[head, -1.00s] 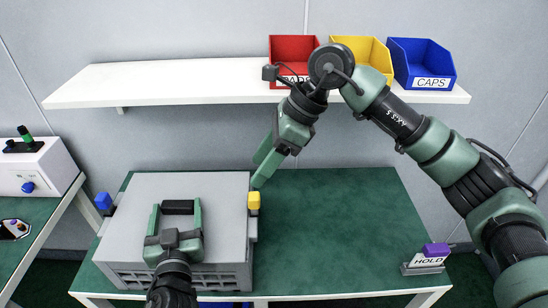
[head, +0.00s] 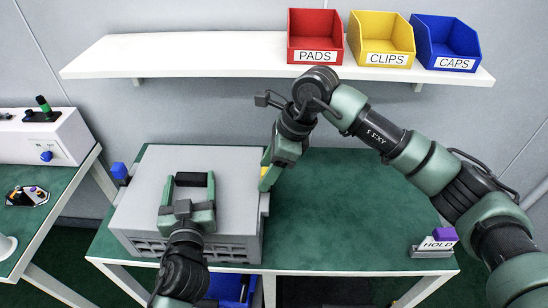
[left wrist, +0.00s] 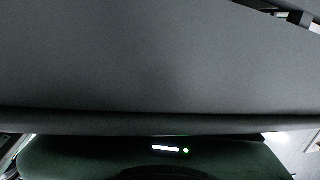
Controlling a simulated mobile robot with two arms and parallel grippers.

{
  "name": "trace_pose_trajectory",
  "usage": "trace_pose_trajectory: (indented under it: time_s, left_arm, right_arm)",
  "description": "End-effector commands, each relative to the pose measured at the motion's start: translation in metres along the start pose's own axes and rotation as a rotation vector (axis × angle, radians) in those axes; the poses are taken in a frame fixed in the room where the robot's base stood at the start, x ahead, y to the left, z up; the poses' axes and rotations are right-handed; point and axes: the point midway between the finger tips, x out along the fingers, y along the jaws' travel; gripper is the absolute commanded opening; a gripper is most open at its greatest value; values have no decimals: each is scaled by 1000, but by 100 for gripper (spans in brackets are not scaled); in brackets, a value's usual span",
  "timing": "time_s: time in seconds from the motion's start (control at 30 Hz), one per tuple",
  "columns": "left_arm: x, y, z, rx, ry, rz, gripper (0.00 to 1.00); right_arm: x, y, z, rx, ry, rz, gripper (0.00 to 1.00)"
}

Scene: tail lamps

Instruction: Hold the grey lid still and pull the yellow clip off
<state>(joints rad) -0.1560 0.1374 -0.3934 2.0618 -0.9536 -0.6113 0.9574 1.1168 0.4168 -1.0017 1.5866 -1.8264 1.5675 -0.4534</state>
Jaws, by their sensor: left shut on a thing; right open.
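The grey lid (head: 150,185) lies on a grey crate-like box on the green table. My left gripper (head: 192,178) is shut on the lid's black handle (head: 189,180). The lid's grey surface (left wrist: 150,60) fills most of the left wrist view, where the fingers do not show. The yellow clip (head: 263,171) sits at the lid's right edge, mostly hidden behind my right gripper. My right gripper (head: 267,176) is open, its fingers pointing down at the clip; I cannot tell whether they touch it.
A blue clip (head: 120,171) is at the lid's left edge. Red PADS, yellow CLIPS (head: 382,40) and blue CAPS bins stand on the shelf (head: 190,55). A HOLD sign (head: 436,245) stands at the table's right.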

Motion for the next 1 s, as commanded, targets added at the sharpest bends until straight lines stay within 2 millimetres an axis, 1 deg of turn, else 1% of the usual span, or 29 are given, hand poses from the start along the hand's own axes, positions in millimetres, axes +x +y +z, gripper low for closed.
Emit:
trace_pose_trajectory:
  time_s: [0.1, 0.37, 0.4, 0.47, 0.5, 0.57, 0.6, 0.63, 0.67, 0.7, 0.73, 1.0]
  left_arm:
    - [0, 0, 0, -1, 1, 0, 37]
    - [0, 0, 0, -1, 1, 0, 37]
    - [0, 0, 0, -1, 1, 0, 37]
    - [0, 0, 0, -1, 1, 0, 37]
    - [0, 0, 0, -1, 1, 0, 37]
    - [0, 0, 0, -1, 1, 0, 37]
    - [0, 0, 0, -1, 1, 0, 37]
    - [0, 0, 0, -1, 0, 0, 37]
    - [0, 0, 0, -1, 0, 0, 37]
    - [0, 0, 0, -1, 0, 0, 37]
    - [0, 0, 0, -1, 0, 0, 37]
    - [0, 0, 0, -1, 0, 0, 37]
  right_arm:
    - [5, 0, 0, 1, 0, 0, 55]
    - [5, 0, 0, 0, 0, 0, 55]
    - [5, 0, 0, 0, 0, 0, 43]
    - [5, 0, 0, 0, 0, 0, 27]
    - [5, 0, 0, 0, 0, 0, 16]
    - [5, 0, 0, 0, 0, 0, 0]
    - [5, 0, 0, 1, 0, 0, 0]
    - [5, 0, 0, 1, 0, 0, 23]
    - [5, 0, 0, 1, 0, 0, 15]
    - [5, 0, 0, 1, 0, 0, 3]
    - [5, 0, 0, 1, 0, 0, 0]
    - [3, 0, 1, 1, -1, -1, 0]
